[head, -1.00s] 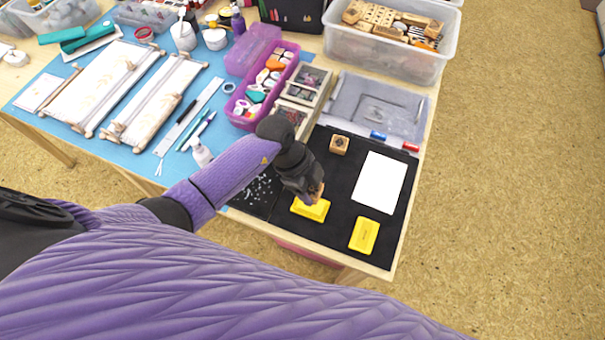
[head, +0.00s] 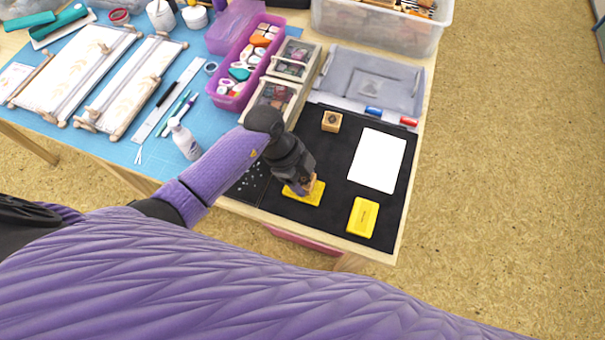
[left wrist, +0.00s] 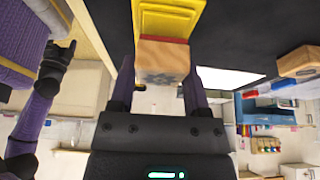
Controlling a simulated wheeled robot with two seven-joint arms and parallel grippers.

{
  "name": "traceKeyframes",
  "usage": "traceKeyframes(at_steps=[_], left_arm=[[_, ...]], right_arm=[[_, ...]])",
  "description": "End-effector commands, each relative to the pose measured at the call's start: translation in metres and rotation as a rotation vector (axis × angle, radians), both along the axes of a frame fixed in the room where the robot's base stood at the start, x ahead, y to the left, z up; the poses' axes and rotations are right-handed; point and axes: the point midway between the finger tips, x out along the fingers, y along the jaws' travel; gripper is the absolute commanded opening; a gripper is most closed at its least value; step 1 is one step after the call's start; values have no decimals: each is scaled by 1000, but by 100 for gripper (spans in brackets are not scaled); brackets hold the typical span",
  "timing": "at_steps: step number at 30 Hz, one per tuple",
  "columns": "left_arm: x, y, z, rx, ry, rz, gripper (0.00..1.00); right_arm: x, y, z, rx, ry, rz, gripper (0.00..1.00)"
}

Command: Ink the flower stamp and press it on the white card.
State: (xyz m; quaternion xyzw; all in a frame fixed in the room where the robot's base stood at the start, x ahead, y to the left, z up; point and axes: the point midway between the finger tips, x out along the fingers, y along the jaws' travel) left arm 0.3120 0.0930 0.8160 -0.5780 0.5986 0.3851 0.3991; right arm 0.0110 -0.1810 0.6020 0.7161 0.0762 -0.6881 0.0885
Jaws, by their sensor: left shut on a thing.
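My left gripper (head: 300,186) is shut on a small wooden block stamp (left wrist: 163,60). The stamp has a grey printed picture on one face, too blurred to name surely. It is at the left yellow inkpad (head: 316,192), which shows just beyond it in the left wrist view (left wrist: 168,20). I cannot tell whether stamp and pad touch. The gripper hides part of both in the head view. The white card (head: 377,160) lies flat on the black mat, to the right. A dark arm end, probably my right gripper (left wrist: 70,47), shows small in the left wrist view.
Another wooden stamp (head: 331,121) stands on the black mat (head: 335,165). A second yellow pad (head: 362,216) lies near the front edge. Behind are a grey tray (head: 375,80), red and blue items and wooden boxes (head: 275,98). Bare mat lies between pad and card.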

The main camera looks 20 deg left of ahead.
Motion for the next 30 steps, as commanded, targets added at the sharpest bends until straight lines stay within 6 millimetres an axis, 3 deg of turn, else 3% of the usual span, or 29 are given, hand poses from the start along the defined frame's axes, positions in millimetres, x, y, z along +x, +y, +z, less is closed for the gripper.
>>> traceKeyframes(at_steps=[30], left_arm=[[0,0,-10,0,0,0,18]], right_arm=[[-1,0,-6,-1,4,-1,100]])
